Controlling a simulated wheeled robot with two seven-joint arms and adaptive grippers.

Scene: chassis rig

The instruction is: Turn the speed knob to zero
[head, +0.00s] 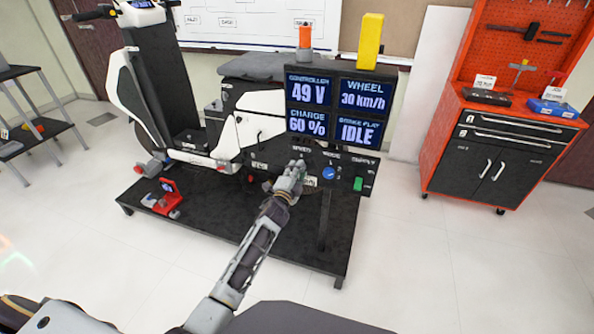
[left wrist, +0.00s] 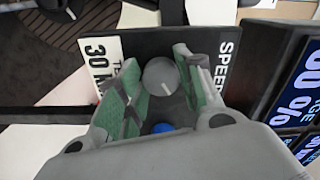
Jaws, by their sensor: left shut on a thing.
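The speed knob (left wrist: 160,75) is a round grey dial with a white pointer line, on the dark panel beside the "SPEED" label (left wrist: 229,60). In the left wrist view it sits between the two green-padded fingers of my left gripper (left wrist: 158,82), which is shut on it. In the head view my left gripper (head: 291,177) reaches the left part of the control panel (head: 345,170) and hides the knob. The display (head: 338,106) above reads 49 V, 30 km/h, 60 % and IDLE. My right gripper is not in view.
A blue knob (head: 329,172) and a green switch (head: 358,184) sit right of my gripper on the same panel. A white and black scooter (head: 150,90) stands behind on the black platform (head: 240,240). A red tool cabinet (head: 500,150) stands at the right.

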